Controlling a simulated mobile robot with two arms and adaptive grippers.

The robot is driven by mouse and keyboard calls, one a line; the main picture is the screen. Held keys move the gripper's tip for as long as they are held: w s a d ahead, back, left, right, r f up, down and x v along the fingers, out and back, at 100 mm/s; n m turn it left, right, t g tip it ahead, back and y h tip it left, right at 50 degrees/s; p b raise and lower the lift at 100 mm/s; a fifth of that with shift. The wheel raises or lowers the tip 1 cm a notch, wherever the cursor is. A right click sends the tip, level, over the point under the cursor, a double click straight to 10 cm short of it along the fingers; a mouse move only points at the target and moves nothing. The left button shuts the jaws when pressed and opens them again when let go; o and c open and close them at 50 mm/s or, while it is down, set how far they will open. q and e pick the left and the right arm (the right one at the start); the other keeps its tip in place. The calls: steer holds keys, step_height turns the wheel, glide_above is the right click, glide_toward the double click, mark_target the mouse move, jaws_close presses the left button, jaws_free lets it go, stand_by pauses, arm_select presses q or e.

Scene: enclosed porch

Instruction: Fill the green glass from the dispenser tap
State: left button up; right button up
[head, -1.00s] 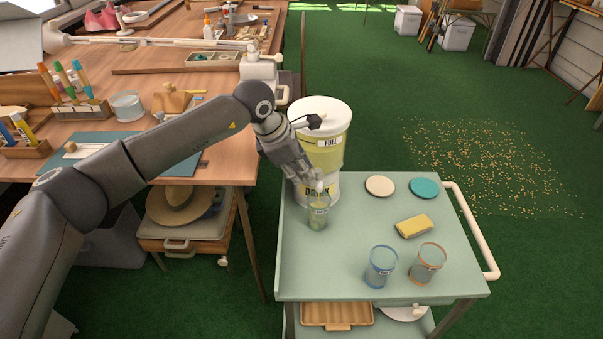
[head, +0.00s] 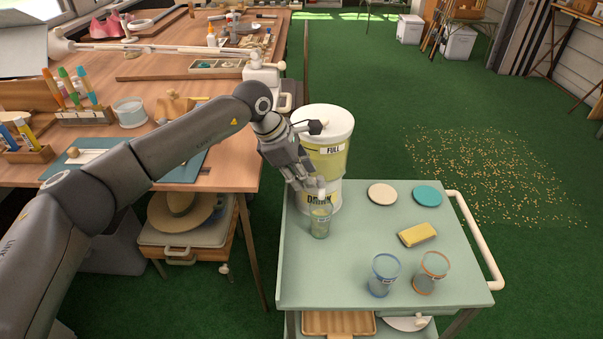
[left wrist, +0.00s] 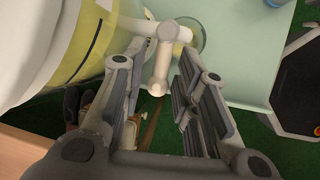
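The drink dispenser (head: 334,166) stands at the back left of the trolley, with yellow-green liquid behind its "FULL" label. The green glass (head: 320,220) stands upright at the dispenser's front, by the tap. It looks yellow-green inside, but I cannot read a clear liquid level. My left gripper (head: 310,184) is at the tap, above the glass. In the left wrist view its fingers (left wrist: 163,92) are apart, with the white tap (left wrist: 161,65) between them, and part of the glass rim (left wrist: 191,38) shows beyond. My right gripper is out of view.
The trolley top (head: 350,270) also holds a blue glass (head: 384,275), an orange-rimmed glass (head: 431,273), a yellow sponge (head: 418,234), a white coaster (head: 382,194) and a teal coaster (head: 427,196). A cluttered wooden workbench (head: 225,180) stands left. The trolley's front left is clear.

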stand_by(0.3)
arm_select(q)
steer(key=v, duration=1.2)
steer(key=shift+s, duration=0.1)
stand_by(0.5)
